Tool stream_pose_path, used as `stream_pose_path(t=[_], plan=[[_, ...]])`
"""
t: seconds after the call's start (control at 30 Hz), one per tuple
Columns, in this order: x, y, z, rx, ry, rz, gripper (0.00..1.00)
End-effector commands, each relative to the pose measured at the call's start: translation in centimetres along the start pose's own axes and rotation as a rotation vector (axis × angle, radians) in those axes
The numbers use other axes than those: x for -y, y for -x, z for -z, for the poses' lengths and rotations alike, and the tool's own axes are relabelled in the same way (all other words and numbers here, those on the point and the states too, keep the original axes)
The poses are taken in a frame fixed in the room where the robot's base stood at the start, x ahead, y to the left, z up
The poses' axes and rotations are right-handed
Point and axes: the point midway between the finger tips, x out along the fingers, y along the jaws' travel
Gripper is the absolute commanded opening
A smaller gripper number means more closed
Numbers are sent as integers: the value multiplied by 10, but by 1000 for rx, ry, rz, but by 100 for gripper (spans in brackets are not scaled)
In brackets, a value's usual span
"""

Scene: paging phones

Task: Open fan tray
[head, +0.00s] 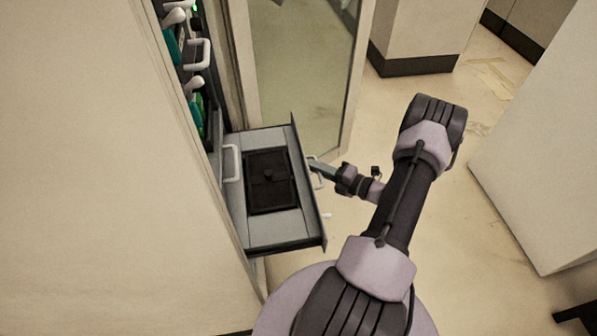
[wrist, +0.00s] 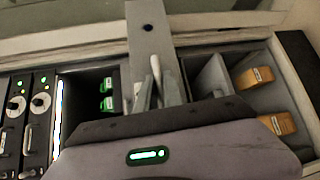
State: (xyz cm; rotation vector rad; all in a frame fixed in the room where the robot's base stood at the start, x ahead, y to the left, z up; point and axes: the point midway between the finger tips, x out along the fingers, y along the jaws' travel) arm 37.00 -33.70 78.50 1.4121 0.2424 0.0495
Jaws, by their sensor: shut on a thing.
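The fan tray (head: 272,238) is a grey drawer with a black square panel (head: 270,180) in its floor. In the head view it stands pulled out of the cabinet at the left. My gripper (head: 318,171) is at the outer side of its front panel, shut on the pale front handle (head: 317,183). The fingers partly hide the handle. In the wrist view my gripper (wrist: 160,90) shows as pale fingers, and its housing hides much of the lower picture.
The rack (head: 196,80) with green parts and pale handles is behind the tray. An open glass door (head: 300,60) stands beyond it. A pale cabinet (head: 540,150) is at the right, with floor free between. The wrist view shows orange handles (wrist: 254,77) at the right.

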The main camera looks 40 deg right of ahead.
Motion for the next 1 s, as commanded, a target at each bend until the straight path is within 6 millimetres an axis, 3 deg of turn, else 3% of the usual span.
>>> stream_pose_path(t=[0.3,0.73,0.77,0.87,1.0], plan=[[6,19,-19,-2,0,1,0],[6,21,-21,-2,0,0,0],[6,21,-21,-2,0,0,13],[6,21,-21,-1,0,0,32],[6,21,-21,-1,0,0,33]])
